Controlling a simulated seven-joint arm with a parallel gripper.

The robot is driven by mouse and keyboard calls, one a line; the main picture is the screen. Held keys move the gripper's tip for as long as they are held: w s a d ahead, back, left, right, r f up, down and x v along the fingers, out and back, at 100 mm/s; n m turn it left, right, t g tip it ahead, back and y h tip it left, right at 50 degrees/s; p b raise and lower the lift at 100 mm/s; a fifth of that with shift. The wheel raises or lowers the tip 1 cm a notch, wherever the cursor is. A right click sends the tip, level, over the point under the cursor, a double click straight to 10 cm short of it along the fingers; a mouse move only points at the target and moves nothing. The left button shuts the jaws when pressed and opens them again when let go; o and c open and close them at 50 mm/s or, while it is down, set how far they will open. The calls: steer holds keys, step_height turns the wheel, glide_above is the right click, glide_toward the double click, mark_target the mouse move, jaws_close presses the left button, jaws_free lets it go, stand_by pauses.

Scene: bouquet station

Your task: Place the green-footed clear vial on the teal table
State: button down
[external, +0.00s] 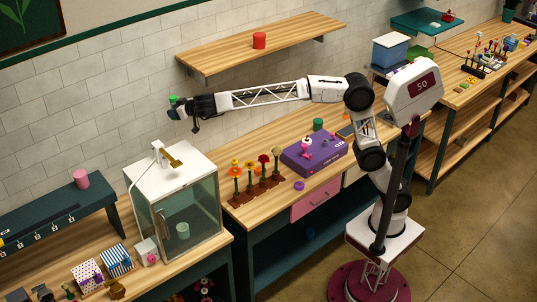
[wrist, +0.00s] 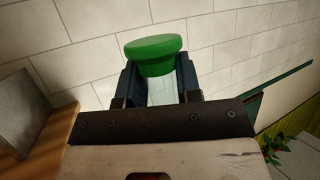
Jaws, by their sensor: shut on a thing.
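My gripper (external: 178,107) is raised high in front of the tiled wall, above and left of the flower bench. It is shut on the green-footed clear vial. In the wrist view the vial's green foot (wrist: 154,48) sticks out past the fingertips, and its clear body (wrist: 162,90) is between the two dark fingers (wrist: 160,82). In the external view only the green foot (external: 173,99) shows clearly. A dark teal raised stand (external: 55,208) is at the left, and a teal shelf (external: 410,24) is at the far upper right; I cannot tell which is the teal table.
A glass-fronted white cabinet (external: 185,165) stands below my gripper. A wooden wall shelf (external: 215,52) with a red cup (external: 259,40) is close above the arm. Several flowers (external: 250,180) and a purple box (external: 315,155) occupy the middle bench. A pink cup (external: 81,179) stands on the teal stand.

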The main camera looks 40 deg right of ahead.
steer(key=s+a+r+n+g+y, duration=0.1)
steer(key=s+a+r, duration=0.2)
steer(key=s+a, duration=0.5)
steer(key=s+a+r+n+y, duration=0.1)
steer(key=s+a+r, duration=0.2)
steer(key=s+a, duration=0.5)
steer(key=s+a+f+n+g+y, duration=0.1)
steer(key=s+a+f, duration=0.1)
steer(key=s+f, duration=0.3)
steer(key=s+a+f, duration=0.2)
steer(key=s+a, duration=0.1)
steer(key=s, duration=0.4)
steer(key=s+a+f+n+g+y, duration=0.15)
steer(key=s+f, duration=0.25)
steer(key=f, duration=0.5)
steer(key=s+a+f+n, duration=0.1)
steer(key=s+a+f, duration=0.3)
steer(key=f, duration=0.5)
steer(key=s+d+f+n+g+y, duration=0.1)
steer(key=s+f+g, duration=0.1)
steer(key=f, duration=2.4)
steer(key=shift+s+d+f, duration=0.2)
steer(key=shift+s+f, duration=0.15)
steer(key=shift+s, duration=0.3)
steer(key=shift+a, duration=0.1)
